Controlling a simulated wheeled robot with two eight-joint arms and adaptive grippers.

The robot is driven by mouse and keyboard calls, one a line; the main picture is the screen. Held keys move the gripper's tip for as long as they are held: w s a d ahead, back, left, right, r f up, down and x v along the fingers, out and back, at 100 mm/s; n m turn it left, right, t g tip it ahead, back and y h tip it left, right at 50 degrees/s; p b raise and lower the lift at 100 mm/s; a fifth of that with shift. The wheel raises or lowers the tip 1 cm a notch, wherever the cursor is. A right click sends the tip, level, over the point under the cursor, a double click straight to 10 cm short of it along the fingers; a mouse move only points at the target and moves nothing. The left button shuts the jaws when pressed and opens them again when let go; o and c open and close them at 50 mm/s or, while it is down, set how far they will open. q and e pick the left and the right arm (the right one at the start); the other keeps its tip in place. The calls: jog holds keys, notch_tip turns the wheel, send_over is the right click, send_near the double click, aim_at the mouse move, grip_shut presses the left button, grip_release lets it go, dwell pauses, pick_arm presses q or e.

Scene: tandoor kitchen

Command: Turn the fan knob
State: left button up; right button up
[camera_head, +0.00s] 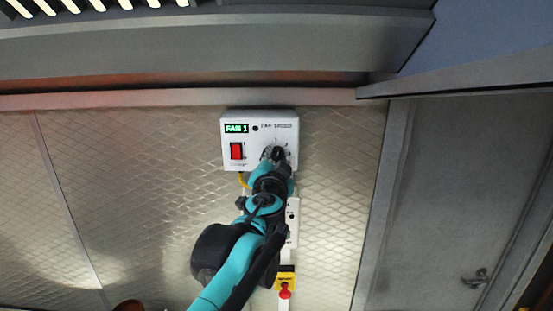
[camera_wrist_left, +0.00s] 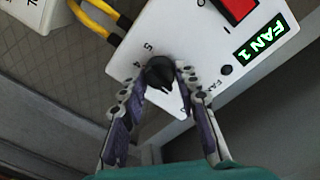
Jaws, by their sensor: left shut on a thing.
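The fan control box (camera_head: 244,125) is a white box on the tiled wall in the head view. It has a green "FAN 1" display (camera_head: 236,128) and a red rocker switch (camera_head: 237,151). The black fan knob (camera_wrist_left: 158,72) sits on the box's white face in the left wrist view, with numbers printed around it. My left gripper (camera_wrist_left: 162,82) is shut on the knob, one finger on each side. In the head view my left gripper (camera_head: 277,157) covers most of the knob. My right gripper is not in view.
A second white box (camera_head: 293,215) and a red button on a yellow housing (camera_head: 285,284) are below the control box, beside my arm. A yellow cable (camera_wrist_left: 98,14) runs from the box. A grey door (camera_head: 460,190) is at the right, and a metal hood (camera_head: 200,50) is above.

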pick_arm(q)
jog(key=m, duration=0.9)
jog(key=shift+g, duration=0.3)
jog(key=m, duration=0.4)
jog(key=shift+d+y, duration=0.1)
jog(key=shift+y, duration=0.3)
jog(key=shift+m+y+b, duration=0.35)
jog(key=shift+m+y, duration=0.05)
jog(key=shift+m, duration=1.9)
jog(key=o, duration=1.2)
jog(key=shift+c, duration=0.2)
jog(key=s, duration=1.2)
jog(key=shift+d+r, duration=0.15)
jog(key=shift+r, duration=0.3)
